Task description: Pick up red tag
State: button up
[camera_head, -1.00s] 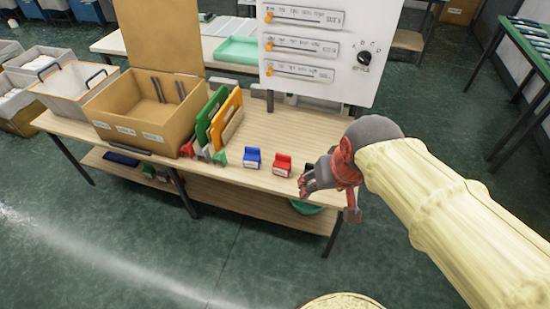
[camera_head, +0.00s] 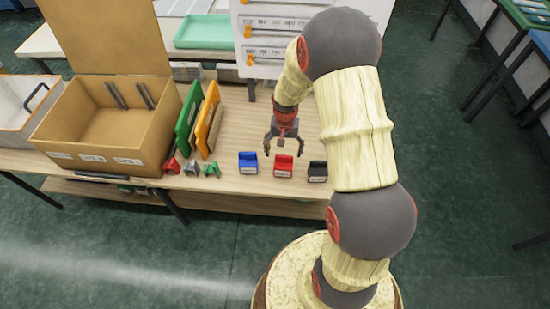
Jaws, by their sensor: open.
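The red tag (camera_head: 283,167) is a small block-like piece with a pale label. It stands on the wooden table near its front edge, between a blue tag (camera_head: 248,163) and a black tag (camera_head: 317,172). My gripper (camera_head: 284,152) is open and empty, pointing down, with its two fingers spread. In the picture it is just above the red tag, its fingertips either side of the tag's top. I cannot tell its exact height, and no contact shows.
Left of the tags are small red, grey and green pieces (camera_head: 191,168) and upright green and orange boards (camera_head: 206,120). A cardboard box (camera_head: 150,150) stands further left. A white panel with sliders (camera_head: 262,40) rises behind. Some bare tabletop (camera_head: 237,130) lies behind the blue tag.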

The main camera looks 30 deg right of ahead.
aim_at(284, 161)
jog(key=f+b, duration=0.1)
jog(key=f, duration=0.1)
jog(key=f+b, duration=0.1)
jog(key=f, duration=0.2)
jog(key=f+b, duration=0.1)
jog(key=f, duration=0.2)
jog(key=shift+s, duration=0.3)
jog(key=shift+r, duration=0.15)
jog(key=c, duration=0.3)
jog(key=c, duration=0.8)
jog(key=shift+r, duration=0.1)
jog(key=shift+c, duration=0.4)
